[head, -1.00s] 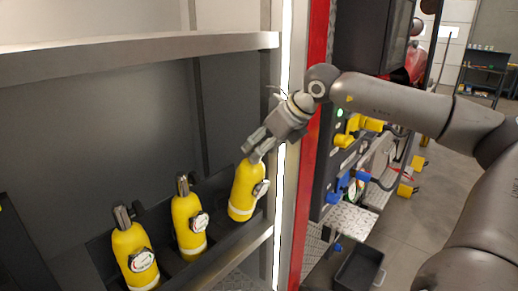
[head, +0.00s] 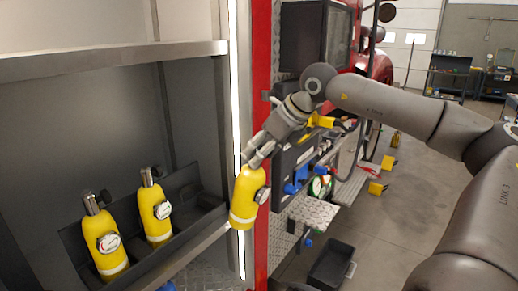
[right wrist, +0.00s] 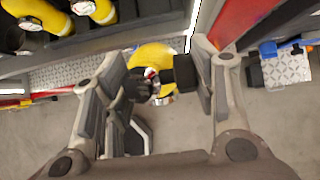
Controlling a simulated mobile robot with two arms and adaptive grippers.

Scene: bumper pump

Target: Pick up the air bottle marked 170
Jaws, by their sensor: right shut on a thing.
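A yellow air bottle (head: 244,199) with a gauge on its side hangs from my right gripper (head: 256,157) in the head view. The gripper is shut on the bottle's neck and valve, and the bottle is in front of the shelf's right post. In the right wrist view the right gripper (right wrist: 163,85) has the dark valve between its fingers, with the yellow bottle (right wrist: 155,57) below. Two more yellow bottles, a left one (head: 104,240) and a middle one (head: 155,213), stand in the rack. The number markings are too small to read. My left gripper is out of view.
The dark rack (head: 204,196) has an empty place at its right end. A bright post (head: 236,110) and a red frame edge (head: 262,60) stand behind the held bottle. To the right are a metal step (head: 307,211), a black bin (head: 332,264) and open floor.

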